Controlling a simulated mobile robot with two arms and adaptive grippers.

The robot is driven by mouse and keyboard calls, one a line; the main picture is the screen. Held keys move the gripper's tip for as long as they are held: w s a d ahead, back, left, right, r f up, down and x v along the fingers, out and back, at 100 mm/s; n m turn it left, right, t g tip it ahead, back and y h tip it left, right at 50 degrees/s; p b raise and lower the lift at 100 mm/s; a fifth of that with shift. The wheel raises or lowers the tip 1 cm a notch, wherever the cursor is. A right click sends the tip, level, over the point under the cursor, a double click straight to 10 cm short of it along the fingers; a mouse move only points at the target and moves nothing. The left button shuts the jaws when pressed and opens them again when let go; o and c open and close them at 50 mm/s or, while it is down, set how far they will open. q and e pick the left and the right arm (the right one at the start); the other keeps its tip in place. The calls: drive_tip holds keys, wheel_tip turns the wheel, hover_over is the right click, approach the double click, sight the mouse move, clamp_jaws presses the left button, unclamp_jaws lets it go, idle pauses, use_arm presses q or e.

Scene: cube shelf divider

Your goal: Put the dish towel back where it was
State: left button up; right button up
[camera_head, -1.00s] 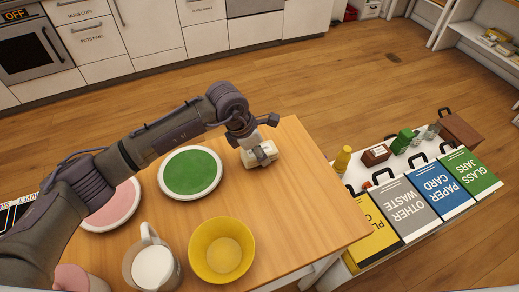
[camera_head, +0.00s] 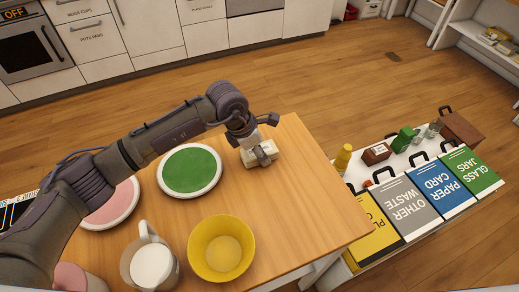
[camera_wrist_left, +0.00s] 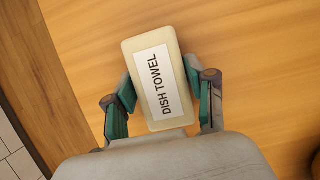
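The dish towel (camera_head: 248,157) is a small cream block with a white label reading DISH TOWEL. It is at the far right part of the wooden table (camera_head: 290,205), right of the green plate. My left gripper (camera_head: 263,150) points down over it. In the left wrist view the towel (camera_wrist_left: 150,48) sits between the two green-padded fingers of my left gripper (camera_wrist_left: 160,84). The left pad looks against its side and the right pad is very close to it. I cannot tell whether they grip it, nor whether it is clear of the tabletop. My right gripper is not in view.
A green plate (camera_head: 190,171), a pink plate (camera_head: 112,206), a yellow bowl (camera_head: 221,249) and a white-filled jug (camera_head: 152,265) stand on the table. Labelled waste bins (camera_head: 410,207) stand beyond its right edge, with several items behind. The table's right part is clear.

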use_arm(q)
drive_tip(key=shift+o, duration=0.2)
drive_tip(key=o, duration=0.5)
drive_tip(key=shift+r, duration=0.1)
drive_tip(key=shift+p+v, duration=0.65)
drive_tip(key=shift+v, duration=0.35)
drive_tip(key=shift+p+v, duration=1.5)
drive_tip(key=shift+v, duration=1.45)
drive_tip(key=shift+s, duration=0.1)
